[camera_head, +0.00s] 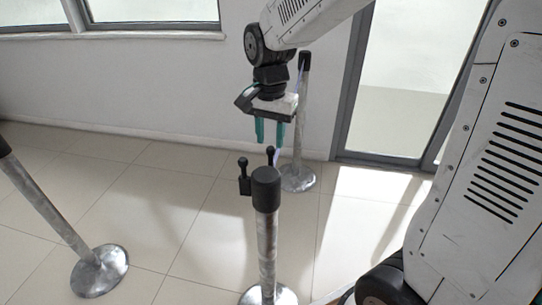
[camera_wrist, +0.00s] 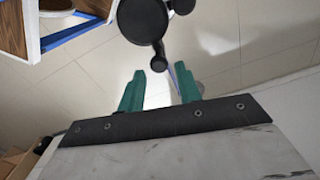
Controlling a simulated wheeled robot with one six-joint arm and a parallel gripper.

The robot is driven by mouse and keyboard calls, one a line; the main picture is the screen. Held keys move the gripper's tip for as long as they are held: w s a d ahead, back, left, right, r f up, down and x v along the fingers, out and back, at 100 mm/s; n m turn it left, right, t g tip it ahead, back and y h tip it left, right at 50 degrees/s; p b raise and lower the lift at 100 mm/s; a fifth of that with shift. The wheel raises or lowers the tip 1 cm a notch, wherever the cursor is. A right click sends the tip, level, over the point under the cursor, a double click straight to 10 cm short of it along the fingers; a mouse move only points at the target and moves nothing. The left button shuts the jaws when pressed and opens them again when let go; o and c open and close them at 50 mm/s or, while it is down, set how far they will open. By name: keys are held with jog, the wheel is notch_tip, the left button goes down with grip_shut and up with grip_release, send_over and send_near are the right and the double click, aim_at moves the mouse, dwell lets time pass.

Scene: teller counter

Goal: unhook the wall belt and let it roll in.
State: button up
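A metal post (camera_head: 266,235) with a black cap (camera_head: 265,188) stands at lower centre in the head view. A thin bluish strip (camera_head: 278,156), perhaps the belt seen edge-on, shows behind the rear peg. My gripper (camera_head: 269,142) points down with teal fingers apart, just above or behind the rear peg. In the wrist view, the black cap (camera_wrist: 143,16) and a peg (camera_wrist: 158,58) lie ahead of my open fingers (camera_wrist: 159,74), and a thin purplish strip (camera_wrist: 173,78) shows between them.
A second post (camera_head: 303,110) stands by the wall behind my gripper, partly hidden. A third post (camera_head: 45,212) stands at left. A glass door (camera_head: 400,80) is at right. Tiled floor (camera_head: 165,200) is clear between the posts. A blue-edged wooden piece (camera_wrist: 70,38) shows in the wrist view.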

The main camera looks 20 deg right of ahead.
aim_at(270, 147)
notch_tip(270, 147, down, 7)
jog(key=shift+r, duration=0.2)
grip_shut()
